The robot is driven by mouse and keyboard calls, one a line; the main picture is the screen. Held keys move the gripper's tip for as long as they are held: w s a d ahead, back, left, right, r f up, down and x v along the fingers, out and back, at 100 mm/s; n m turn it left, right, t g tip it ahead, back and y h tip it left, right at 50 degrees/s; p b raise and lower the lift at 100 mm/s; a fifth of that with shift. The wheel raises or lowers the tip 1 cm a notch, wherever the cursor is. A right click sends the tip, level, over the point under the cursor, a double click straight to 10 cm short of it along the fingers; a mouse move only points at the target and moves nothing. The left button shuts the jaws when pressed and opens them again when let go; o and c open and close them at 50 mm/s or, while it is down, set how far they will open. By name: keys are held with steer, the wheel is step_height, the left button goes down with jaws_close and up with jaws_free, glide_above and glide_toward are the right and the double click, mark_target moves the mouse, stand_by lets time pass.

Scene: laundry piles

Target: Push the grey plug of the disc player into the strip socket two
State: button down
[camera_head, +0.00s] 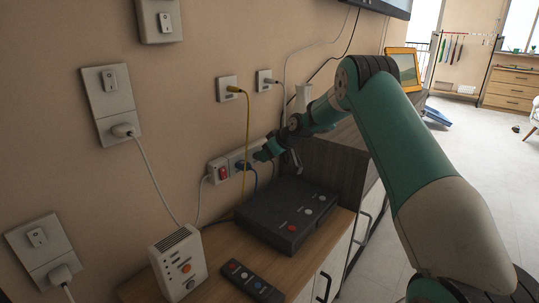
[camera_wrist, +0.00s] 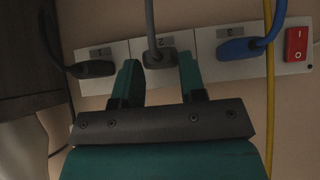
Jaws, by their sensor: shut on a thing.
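The grey plug (camera_wrist: 158,57) is at the middle socket of the white power strip (camera_wrist: 205,50) in the wrist view, its grey cord running to the picture's top. My gripper (camera_wrist: 159,65) is shut on it, one green finger on each side. The plug's face looks close against the strip; its pins are hidden. A black plug (camera_wrist: 92,69) is in the socket to the left and a blue plug (camera_wrist: 238,48) in the one to the right. In the head view my gripper (camera_head: 264,154) is at the strip (camera_head: 212,164), above the black disc player (camera_head: 262,214); my arm hides the grey plug.
A red switch (camera_wrist: 297,44) is at the strip's end, near a hanging yellow cable (camera_wrist: 270,100). Wall outlets (camera_head: 109,91) with plugs are to the left.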

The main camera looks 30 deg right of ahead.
steer(key=shift+w, duration=0.15)
steer(key=c, duration=0.6)
jaws_free()
steer(key=s+d+b, duration=0.1)
steer(key=s+d, duration=0.2)
steer(key=s, duration=0.5)
steer(key=shift+s, duration=0.2)
